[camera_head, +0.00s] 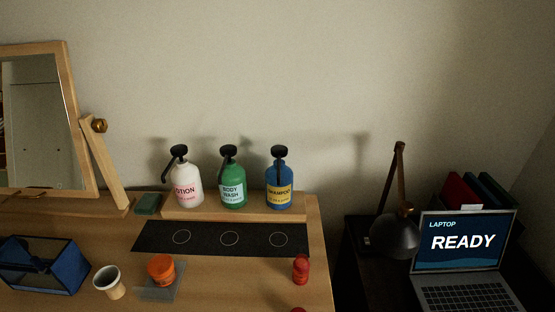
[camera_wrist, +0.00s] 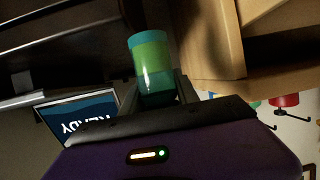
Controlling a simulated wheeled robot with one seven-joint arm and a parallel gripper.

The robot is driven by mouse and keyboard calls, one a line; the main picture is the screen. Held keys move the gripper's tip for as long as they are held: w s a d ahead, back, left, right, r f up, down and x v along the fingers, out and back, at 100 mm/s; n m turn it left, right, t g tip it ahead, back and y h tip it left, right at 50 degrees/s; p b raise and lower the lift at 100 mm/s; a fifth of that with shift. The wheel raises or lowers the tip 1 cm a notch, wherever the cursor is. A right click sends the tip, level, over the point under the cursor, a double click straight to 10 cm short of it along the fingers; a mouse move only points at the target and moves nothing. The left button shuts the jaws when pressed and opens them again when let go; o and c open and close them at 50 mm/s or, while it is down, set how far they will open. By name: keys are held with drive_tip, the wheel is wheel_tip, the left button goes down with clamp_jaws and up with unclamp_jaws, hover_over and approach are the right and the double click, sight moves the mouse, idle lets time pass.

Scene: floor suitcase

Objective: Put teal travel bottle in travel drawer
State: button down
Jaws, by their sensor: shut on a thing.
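My gripper (camera_wrist: 155,98) is shut on a teal-green bottle (camera_wrist: 152,62), seen in the wrist view between the two dark fingers. The bottle has a teal end and a greener body, and its end points away from the wrist. Its lower part is hidden by the fingers. Pale wooden panels (camera_wrist: 212,45) stand just right of the bottle in the wrist view; I cannot tell whether they belong to the travel drawer. The head view shows neither my gripper nor the held bottle, and no drawer is clear there.
On the wooden dresser top (camera_head: 225,275) stand lotion (camera_head: 188,188), body wash (camera_head: 233,188) and shampoo (camera_head: 279,187) pump bottles behind a black mat (camera_head: 155,238). An orange jar (camera_head: 161,268), red bottle (camera_head: 300,270), cup (camera_head: 109,283) and blue case (camera_head: 45,265) stand in front. A laptop (camera_head: 465,245) and lamp (camera_head: 396,235) are right.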

drive_tip(key=shift+a, duration=2.8)
drive_tip(key=d, duration=0.6)
drive_tip(key=shift+d, duration=0.3)
